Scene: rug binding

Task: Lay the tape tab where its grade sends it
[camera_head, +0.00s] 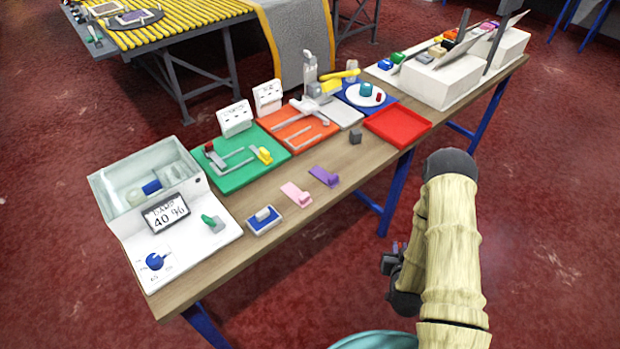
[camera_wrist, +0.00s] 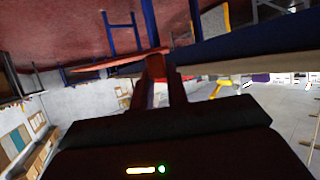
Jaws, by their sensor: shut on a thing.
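My gripper (camera_head: 398,250) hangs beside the front edge of the table, low and right of it in the head view, small and partly hidden by my arm. In the wrist view its two dark fingers (camera_wrist: 160,90) are shut on a reddish block (camera_wrist: 155,66). A thin red strip (camera_wrist: 105,66) stretches left from this block; it looks like a red tape tab, but the picture is dark. A pink tab (camera_head: 296,194) and a purple tab (camera_head: 324,176) lie apart on the bare table front, each with a raised block at one end.
The table (camera_head: 350,176) holds a green board (camera_head: 235,180), an orange board (camera_head: 290,138), an empty-looking red tray (camera_head: 398,126), a small dark cube (camera_head: 355,137) and a blue-based block (camera_head: 263,220). A white unit at left has a display (camera_head: 166,212) reading 40 %.

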